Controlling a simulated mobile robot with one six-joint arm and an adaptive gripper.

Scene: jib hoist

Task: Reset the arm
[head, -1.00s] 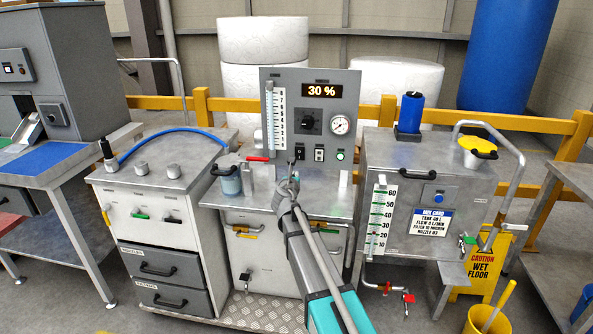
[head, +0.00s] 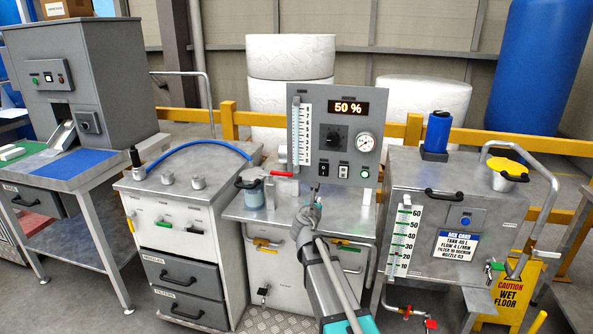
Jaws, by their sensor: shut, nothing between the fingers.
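My gripper (head: 316,196) is shut and empty. It is in the middle of the head view, in front of the lower edge of the grey control panel (head: 376,100), just below its left black switch (head: 324,169). Whether the fingertips touch the panel cannot be told. My arm runs down from there to the bottom edge. The panel's display (head: 345,107) reads 50 %. Below it are a black knob (head: 333,138), a round gauge (head: 365,142), a second switch (head: 343,170) and a green-lit button (head: 364,172).
A drawer cabinet (head: 140,228) with a blue hose (head: 200,146) is further left. A steel tank (head: 405,180) with a level scale is to the right. A yellow rail (head: 228,122) runs behind.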

